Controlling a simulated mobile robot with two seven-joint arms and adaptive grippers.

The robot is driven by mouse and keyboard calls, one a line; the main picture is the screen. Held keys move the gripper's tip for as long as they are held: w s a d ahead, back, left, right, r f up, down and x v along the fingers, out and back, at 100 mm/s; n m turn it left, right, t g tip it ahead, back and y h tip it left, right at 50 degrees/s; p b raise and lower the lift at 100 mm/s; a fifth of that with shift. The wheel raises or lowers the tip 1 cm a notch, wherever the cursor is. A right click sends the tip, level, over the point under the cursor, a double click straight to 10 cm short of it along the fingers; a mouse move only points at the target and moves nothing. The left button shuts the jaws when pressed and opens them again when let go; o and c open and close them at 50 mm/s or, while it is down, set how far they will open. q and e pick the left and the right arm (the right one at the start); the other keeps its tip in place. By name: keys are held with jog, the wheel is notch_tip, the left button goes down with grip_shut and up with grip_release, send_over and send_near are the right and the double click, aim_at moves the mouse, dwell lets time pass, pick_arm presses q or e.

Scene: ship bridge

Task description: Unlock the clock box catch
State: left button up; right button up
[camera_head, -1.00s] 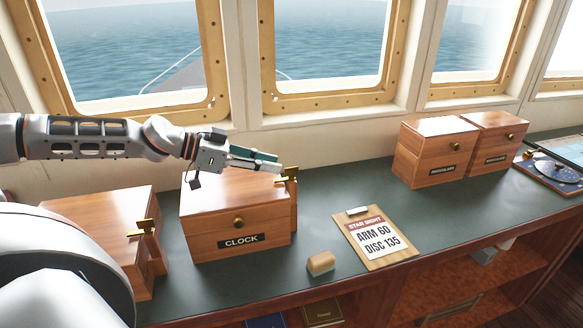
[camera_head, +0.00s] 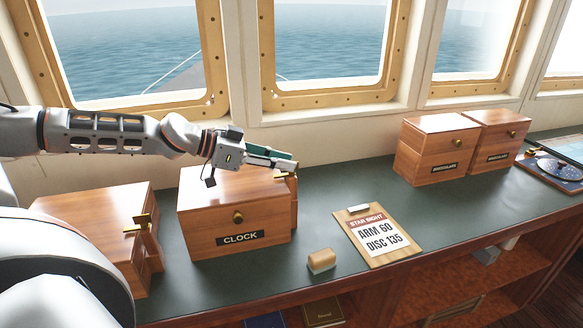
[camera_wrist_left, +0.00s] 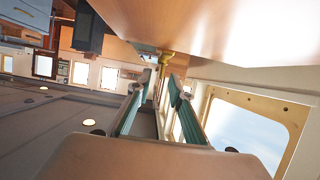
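The clock box (camera_head: 215,215) is a brown wooden box with a brass knob and a CLOCK label on its front, standing on the dark green counter. Its brass catch (camera_head: 291,177) is at the right side near the top, partly hidden by my left gripper (camera_head: 295,164). The gripper reaches across the box top from the left. In the left wrist view, its two teal-padded fingers (camera_wrist_left: 160,77) are apart, with a bit of brass (camera_wrist_left: 166,56) just beyond the tips. I cannot tell whether they touch it. My right gripper is out of view.
A second wooden box (camera_head: 95,215) with a brass catch stands left. A clipboard (camera_head: 352,221) reading "ARM 60 DISC 135" and a small wooden block (camera_head: 321,261) lie right of the clock box. Two wooden boxes (camera_head: 436,135) stand farther right. Windows line the back.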

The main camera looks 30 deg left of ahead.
pick_arm(q)
jog(key=shift+w+d+f+b, duration=0.2)
jog(key=shift+w+f+b, duration=0.05)
jog(key=shift+f+b, duration=0.1)
jog(key=shift+w+d, duration=0.15)
jog(key=shift+w, duration=0.05)
jog(key=shift+w+d+f+b, duration=0.2)
jog(key=shift+w+d+b, duration=0.05)
jog(key=shift+w+b, duration=0.15)
jog(key=shift+w+d, duration=0.1)
jog(key=shift+d, duration=0.05)
jog(key=shift+r, duration=0.1)
grip_shut()
